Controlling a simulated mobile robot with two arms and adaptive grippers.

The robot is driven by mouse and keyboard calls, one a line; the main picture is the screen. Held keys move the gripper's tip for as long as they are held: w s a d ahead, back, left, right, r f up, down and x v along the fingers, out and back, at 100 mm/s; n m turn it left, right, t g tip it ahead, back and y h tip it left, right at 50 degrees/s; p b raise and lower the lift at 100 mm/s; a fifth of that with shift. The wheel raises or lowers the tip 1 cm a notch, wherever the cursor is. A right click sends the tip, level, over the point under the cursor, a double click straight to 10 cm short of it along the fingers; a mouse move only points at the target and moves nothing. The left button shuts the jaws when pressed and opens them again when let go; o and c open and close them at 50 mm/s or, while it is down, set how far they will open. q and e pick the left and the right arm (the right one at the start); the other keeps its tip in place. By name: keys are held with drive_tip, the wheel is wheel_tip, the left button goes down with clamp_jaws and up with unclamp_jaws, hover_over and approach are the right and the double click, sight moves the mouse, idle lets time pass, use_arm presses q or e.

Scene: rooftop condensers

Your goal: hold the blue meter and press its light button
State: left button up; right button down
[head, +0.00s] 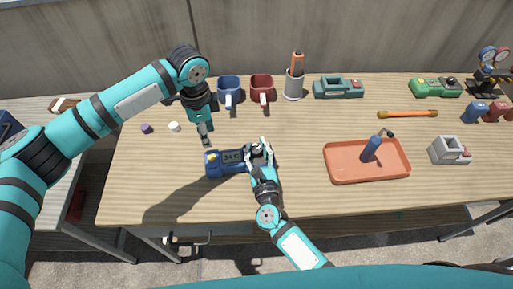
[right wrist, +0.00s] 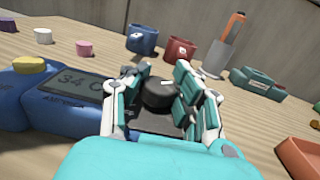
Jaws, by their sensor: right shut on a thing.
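The blue meter (head: 226,171) lies on the wooden workbench near its front edge, with its grey display reading about 34 C. A round yellow button (right wrist: 29,64) sits at its left end, and it also shows small in the head view (head: 212,157). My right gripper (head: 259,149) is shut on the meter's right part, its fingers on both sides of the black dial (right wrist: 160,92). My left gripper (head: 206,139) points down just above and behind the meter's left end, near the button and apart from it. Its fingers look closed together, with nothing between them.
Behind stand a blue mug (head: 229,90), a red mug (head: 262,88) and a cup with an orange-handled tool (head: 296,67). Small purple (head: 146,128) and white (head: 174,127) pieces lie left. An orange tray (head: 343,174) with a blue-handled tool (head: 371,149) lies right. Bench (head: 300,130) is clear between.

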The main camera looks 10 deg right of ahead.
idle(0.6)
use_arm(q)
clamp_jaws()
idle(1.2)
drive_tip(key=d+n+h, duration=0.1)
drive_tip(key=n, duration=0.1)
drive_tip(key=s+d+f+n+t, duration=0.1)
drive_tip(key=d+n, duration=0.1)
drive_tip(key=s+d+f+n+t+h, duration=0.1)
drive_tip(key=shift+d+f+n+h, duration=0.2)
drive_tip(key=shift+d+n+h, duration=0.1)
drive_tip(key=shift+d+n, duration=0.1)
drive_tip(key=n+t, duration=0.1)
drive_tip(key=n, duration=0.2)
wheel_tip(320, 180, up, 4)
drive_tip(key=n+t+h, duration=0.1)
drive_tip(key=n+t, duration=0.5)
drive_tip(key=n, duration=0.7)
hover_over(210, 159)
drive_tip(key=shift+f, duration=4.5)
